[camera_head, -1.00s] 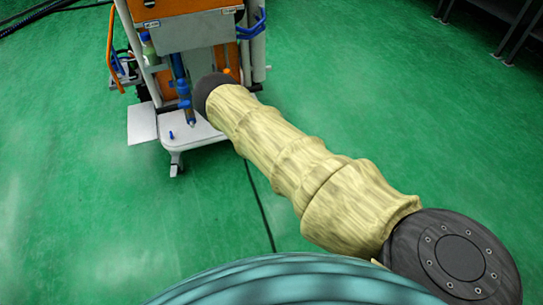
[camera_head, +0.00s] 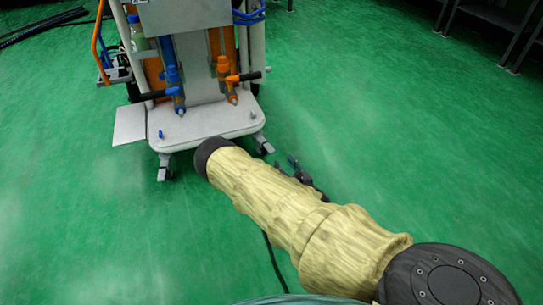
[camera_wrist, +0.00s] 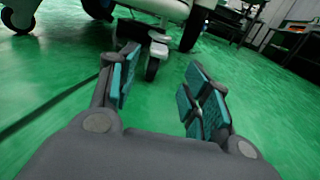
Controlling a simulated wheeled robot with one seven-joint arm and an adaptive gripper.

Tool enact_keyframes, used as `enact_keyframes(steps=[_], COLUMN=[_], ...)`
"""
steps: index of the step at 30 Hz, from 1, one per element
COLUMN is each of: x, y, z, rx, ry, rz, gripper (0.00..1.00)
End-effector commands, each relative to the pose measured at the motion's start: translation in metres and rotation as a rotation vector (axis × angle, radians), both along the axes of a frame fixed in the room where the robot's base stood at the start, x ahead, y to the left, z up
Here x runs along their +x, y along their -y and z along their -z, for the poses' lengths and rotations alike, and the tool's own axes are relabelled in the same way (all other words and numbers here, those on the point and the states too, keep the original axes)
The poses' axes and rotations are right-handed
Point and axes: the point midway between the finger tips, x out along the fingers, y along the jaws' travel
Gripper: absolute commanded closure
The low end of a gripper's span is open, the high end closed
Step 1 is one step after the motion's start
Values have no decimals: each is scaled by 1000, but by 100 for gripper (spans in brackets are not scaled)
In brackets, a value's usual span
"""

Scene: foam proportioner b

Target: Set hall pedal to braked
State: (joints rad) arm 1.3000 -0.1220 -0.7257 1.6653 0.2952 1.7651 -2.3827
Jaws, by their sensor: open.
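The foam proportioner cart (camera_head: 205,128) stands on casters, with a pale base plate. Its front right caster (camera_head: 262,145) and front left caster (camera_head: 163,168) show below the plate. In the wrist view a caster (camera_wrist: 152,67) with a black wheel and grey fork stands ahead, seen between my fingers. A small light tab (camera_wrist: 160,37) sits at the top of that caster; I cannot tell whether it is the hall pedal or how it is set. My gripper (camera_wrist: 163,68) is open and empty, low over the floor and apart from the caster. In the head view its dark fingers (camera_head: 300,170) show partly behind my arm.
Blue and orange valve pipes (camera_head: 172,85) rise above the base plate. A flat grey plate (camera_head: 129,124) juts out at the cart's left. A dark cable (camera_head: 274,262) lies on the green floor. Dark racks (camera_head: 490,15) stand far right. Floor right of the cart is clear.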

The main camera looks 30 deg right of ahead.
Motion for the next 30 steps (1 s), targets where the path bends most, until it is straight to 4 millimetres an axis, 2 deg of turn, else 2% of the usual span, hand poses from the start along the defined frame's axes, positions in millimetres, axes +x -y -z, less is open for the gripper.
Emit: enact_keyframes(steps=[5,15,21,30], x=[15,69,94,107], y=[0,2,2,3], z=[2,4,2,0], rx=[-5,-3,-3,-3], ry=[3,4,3,0], rz=[-3,-2,-2,-2], gripper=[52,52,52,52])
